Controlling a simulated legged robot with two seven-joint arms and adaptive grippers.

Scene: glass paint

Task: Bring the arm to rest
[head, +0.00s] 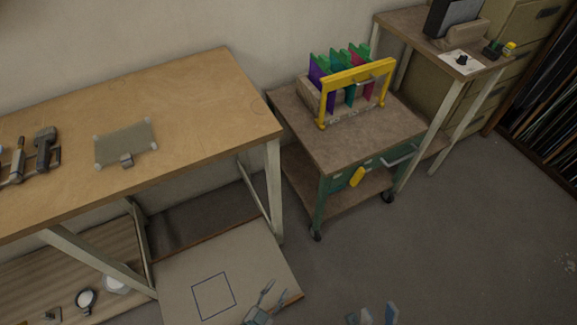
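My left gripper (274,293) is low in the head view, over the pale board on the lower level. Its two thin fingers stand apart with nothing between them. My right gripper (378,314) is at the bottom edge, over the bare grey floor. Only its tips show; they look apart and empty, and the rest is cut off. Both grippers are clear of the table and the cart.
A wheeled cart (320,150) holds a yellow-handled rack (358,74) with coloured panels. A side table (410,30) stands behind. Floor at lower right is free.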

